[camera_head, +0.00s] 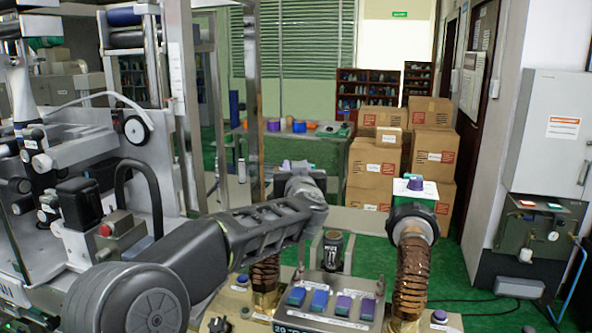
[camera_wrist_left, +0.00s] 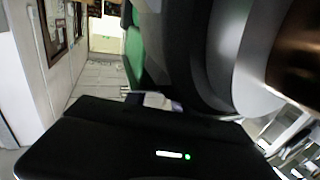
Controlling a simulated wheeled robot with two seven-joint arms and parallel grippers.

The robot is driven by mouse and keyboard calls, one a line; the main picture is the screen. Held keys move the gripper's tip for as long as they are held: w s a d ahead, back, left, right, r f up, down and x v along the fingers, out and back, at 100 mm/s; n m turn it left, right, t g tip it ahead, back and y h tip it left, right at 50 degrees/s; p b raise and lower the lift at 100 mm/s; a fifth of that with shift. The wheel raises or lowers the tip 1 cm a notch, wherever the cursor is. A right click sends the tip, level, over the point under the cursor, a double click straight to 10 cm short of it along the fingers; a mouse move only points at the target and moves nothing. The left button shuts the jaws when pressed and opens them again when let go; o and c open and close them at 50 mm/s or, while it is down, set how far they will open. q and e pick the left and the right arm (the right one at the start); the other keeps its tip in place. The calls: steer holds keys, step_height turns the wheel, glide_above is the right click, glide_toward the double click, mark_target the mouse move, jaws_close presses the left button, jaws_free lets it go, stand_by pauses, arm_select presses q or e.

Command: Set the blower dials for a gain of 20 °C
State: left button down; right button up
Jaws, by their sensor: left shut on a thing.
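The right blower (camera_head: 414,215) stands on a ribbed copper duct (camera_head: 411,275), with a purple dial (camera_head: 416,184) on its white top. A second ribbed copper duct (camera_head: 264,283) stands to the left; its top is hidden behind my left arm. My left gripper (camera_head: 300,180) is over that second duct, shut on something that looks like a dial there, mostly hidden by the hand. Small purple and teal bits show just past the gripper. In the left wrist view, dark gripper parts fill the lower half and a copper surface (camera_wrist_left: 297,60) is at right. My right gripper is not seen.
A grey panel (camera_head: 330,311) with blue and purple keys sits at the front, its label starting with "20". A dark cylinder (camera_head: 333,251) stands behind it. A tall machine frame (camera_head: 184,100) is at left. Cardboard boxes (camera_head: 375,173) and a table with coloured containers are behind.

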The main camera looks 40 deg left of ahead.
arm_select(q)
steer(key=shift+r+m+t+h+b, duration=0.1)
steer(key=shift+m+t+h+b, duration=0.45)
steer(key=shift+m+t+h, duration=0.55)
steer(key=c, duration=1.1)
jaws_free()
steer(key=shift+o, duration=0.2)
steer(key=shift+v, duration=3.85)
steer(key=shift+r+g, duration=0.1)
steer(key=shift+g, duration=0.2)
